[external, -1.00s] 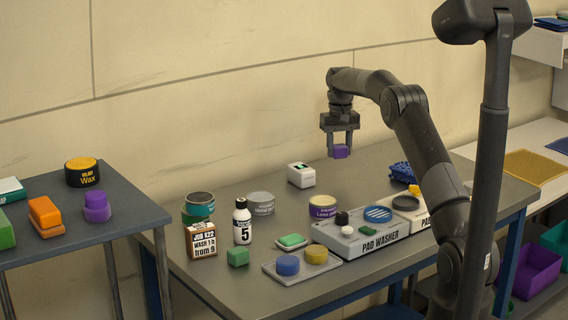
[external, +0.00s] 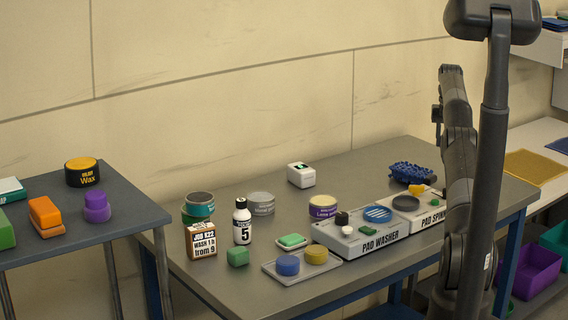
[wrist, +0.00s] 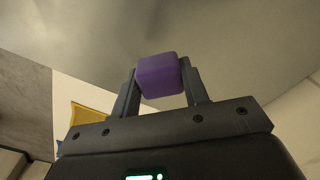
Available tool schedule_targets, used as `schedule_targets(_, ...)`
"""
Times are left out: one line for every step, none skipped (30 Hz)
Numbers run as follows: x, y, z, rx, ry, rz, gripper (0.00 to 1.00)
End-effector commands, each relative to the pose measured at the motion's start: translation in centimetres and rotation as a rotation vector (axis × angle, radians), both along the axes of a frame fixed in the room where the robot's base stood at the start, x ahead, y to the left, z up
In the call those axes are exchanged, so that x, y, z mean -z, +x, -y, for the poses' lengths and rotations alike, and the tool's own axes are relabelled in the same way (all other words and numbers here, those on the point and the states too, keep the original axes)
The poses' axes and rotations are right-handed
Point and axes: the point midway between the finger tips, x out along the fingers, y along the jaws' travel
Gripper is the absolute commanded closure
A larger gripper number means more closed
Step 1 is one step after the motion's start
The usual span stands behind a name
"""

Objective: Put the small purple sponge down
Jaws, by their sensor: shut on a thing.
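The small purple sponge (wrist: 159,76) is a purple block held between the two fingers of my gripper (wrist: 160,88) in the wrist view. My gripper is shut on it, with a plain grey surface behind it. In the external view my arm is turned away, so the gripper and the sponge are hidden behind my own arm and column.
The grey table (external: 235,290) holds a pad washer (external: 365,238), a pad spinner (external: 412,214), a blue scrubber (external: 412,173), a tray (external: 318,268) with round pads, tins and bottles. A yellow mat (external: 535,167) lies on the right bench. The table's back middle is mostly clear.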

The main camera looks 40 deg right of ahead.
Motion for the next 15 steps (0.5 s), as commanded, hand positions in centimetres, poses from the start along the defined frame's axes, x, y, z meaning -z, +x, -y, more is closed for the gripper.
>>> schedule_targets(0.1,0.0,0.0,0.001,0.001,-0.001,0.8)
schedule_targets(0.3,0.0,0.0,0.0,0.001,-0.001,0.8)
schedule_targets(0.5,0.0,0.0,0.0,0.001,-0.001,0.8)
schedule_targets(0.7,0.0,0.0,0.0,0.001,-0.001,0.8)
schedule_targets(1.0,0.0,0.0,0.0,0.003,-0.003,0.8)
schedule_targets(1.3,0.0,0.0,0.0,0.002,-0.002,0.8)
schedule_targets(1.6,0.0,0.0,0.0,0.002,-0.002,0.8)
schedule_targets(1.9,0.0,-0.1,-0.001,0.001,-0.001,0.8)
schedule_targets(2.4,0.0,-0.1,-0.001,0.002,-0.002,0.8)
schedule_targets(2.8,0.0,-0.1,-0.001,0.002,-0.002,0.8)
schedule_targets(3.2,0.0,-0.1,-0.001,0.002,-0.002,0.8)
schedule_targets(3.6,0.0,-0.1,-0.001,0.001,-0.001,0.8)
schedule_targets(3.9,0.0,-0.1,-0.001,0.001,-0.001,0.8)
schedule_targets(4.2,0.0,-0.1,-0.001,0.001,-0.001,0.8)
schedule_targets(4.7,0.0,-0.1,-0.001,0.001,-0.001,0.8)
